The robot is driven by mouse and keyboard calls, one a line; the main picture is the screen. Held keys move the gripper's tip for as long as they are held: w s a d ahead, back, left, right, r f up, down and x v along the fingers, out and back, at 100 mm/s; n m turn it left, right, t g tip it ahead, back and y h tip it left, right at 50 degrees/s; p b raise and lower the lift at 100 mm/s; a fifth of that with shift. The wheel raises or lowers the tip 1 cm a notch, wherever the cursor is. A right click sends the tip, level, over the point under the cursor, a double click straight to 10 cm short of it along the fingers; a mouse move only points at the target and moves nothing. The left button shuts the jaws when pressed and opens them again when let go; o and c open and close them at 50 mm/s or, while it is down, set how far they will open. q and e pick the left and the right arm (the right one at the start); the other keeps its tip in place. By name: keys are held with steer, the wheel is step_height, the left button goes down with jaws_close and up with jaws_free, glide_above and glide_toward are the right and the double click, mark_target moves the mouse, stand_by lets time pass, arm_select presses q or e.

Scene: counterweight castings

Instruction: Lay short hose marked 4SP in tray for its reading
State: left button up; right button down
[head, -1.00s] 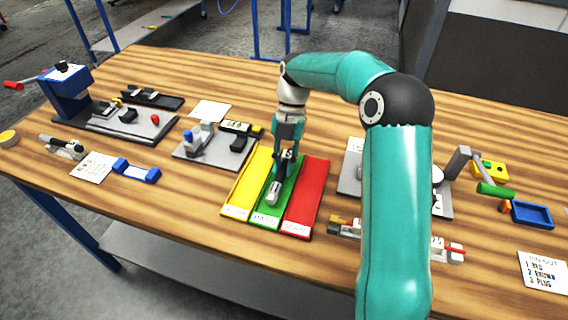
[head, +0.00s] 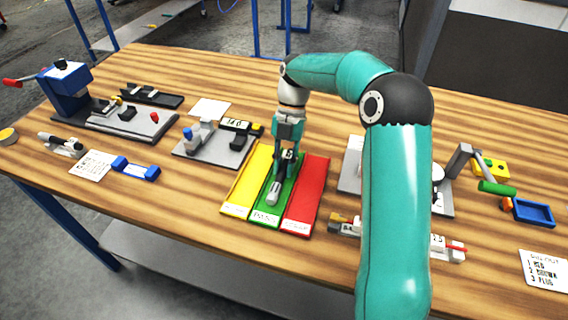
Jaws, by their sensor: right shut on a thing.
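My right gripper (head: 285,163) points down over the green tray (head: 263,216), whose label appears to read PASS. It is shut on a short hose (head: 273,194). The hose's grey metal end shows toward the front of the green tray; the rest is largely hidden by the fingers, and I cannot read its marking. The hose lies lengthwise in or just above the tray; I cannot tell if it touches the bottom. A yellow tray (head: 242,188) is on the left and a red tray (head: 308,190) on the right. My left gripper is not in view.
A grey fixture with a display (head: 212,146) stands left of the trays. A blue press (head: 66,90) is at the far left. Small fittings (head: 347,226) lie right of the red tray, partly behind my arm. A blue bin (head: 533,213) is at the right.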

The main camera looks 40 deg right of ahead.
steer(key=shift+f, duration=0.2)
steer(key=c, duration=1)
jaws_free()
steer(key=shift+o, duration=0.2)
steer(key=shift+r, duration=0.15)
steer(key=shift+r+p, duration=2.85)
steer(key=shift+r, duration=0.6)
steer(key=shift+f, duration=0.15)
